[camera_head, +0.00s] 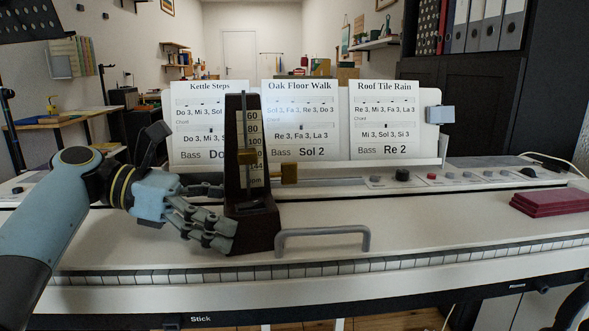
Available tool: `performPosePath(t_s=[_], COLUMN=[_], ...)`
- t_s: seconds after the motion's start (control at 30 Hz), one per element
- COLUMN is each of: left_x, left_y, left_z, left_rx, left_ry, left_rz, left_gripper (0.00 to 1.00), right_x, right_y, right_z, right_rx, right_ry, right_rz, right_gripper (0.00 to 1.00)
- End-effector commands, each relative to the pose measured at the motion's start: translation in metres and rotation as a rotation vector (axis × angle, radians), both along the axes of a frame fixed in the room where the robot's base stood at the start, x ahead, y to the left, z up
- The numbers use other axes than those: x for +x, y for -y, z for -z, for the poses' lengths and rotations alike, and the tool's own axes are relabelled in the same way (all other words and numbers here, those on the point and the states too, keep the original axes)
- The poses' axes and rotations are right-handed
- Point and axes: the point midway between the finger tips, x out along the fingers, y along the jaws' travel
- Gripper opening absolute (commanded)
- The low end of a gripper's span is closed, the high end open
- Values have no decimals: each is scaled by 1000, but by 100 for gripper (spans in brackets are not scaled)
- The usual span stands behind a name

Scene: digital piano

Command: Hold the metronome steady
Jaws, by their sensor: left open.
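The metronome (257,238) is a dark brown, tapered wooden case with a pale number scale and a brass weight on its front. It stands upright on the white top of the digital piano (430,218), in front of the music sheets. A brass-coloured piece shows at its right side. My left gripper (213,215) is open at the metronome's left side. Its lower fingertips are close to the lower left of the case; I cannot tell whether they touch. The metronome's left edge is partly hidden by the fingers. My right gripper is not in view.
Three music sheets (300,118) stand on the rest behind. A grey handle (323,235) is right of the metronome's base, above the keys (400,262). Knobs (403,175) line the panel. Dark red books (552,201) lie at the right. The top between is clear.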

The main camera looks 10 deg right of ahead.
Motion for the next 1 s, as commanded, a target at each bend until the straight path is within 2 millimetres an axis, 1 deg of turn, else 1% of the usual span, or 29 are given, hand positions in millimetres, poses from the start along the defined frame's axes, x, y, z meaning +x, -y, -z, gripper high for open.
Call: performPosePath(t_s=[0.13,0.47,0.57,0.6,0.63,1.0], left_x=[-1,-1,-1,-1,-1,-1], left_y=[9,12,11,11,11,11], left_z=[3,7,7,7,7,7], left_rx=[1,3,3,3,3,3], left_ry=[-3,-5,-5,-5,-5,-4], left_rz=[1,0,0,0,0,0], left_gripper=[100,100,88,83,82,81], right_x=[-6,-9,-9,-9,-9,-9], right_y=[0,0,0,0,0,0], right_z=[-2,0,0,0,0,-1], right_rx=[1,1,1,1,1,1], right_ry=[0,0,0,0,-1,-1], right_rz=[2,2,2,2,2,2], right_gripper=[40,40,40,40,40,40])
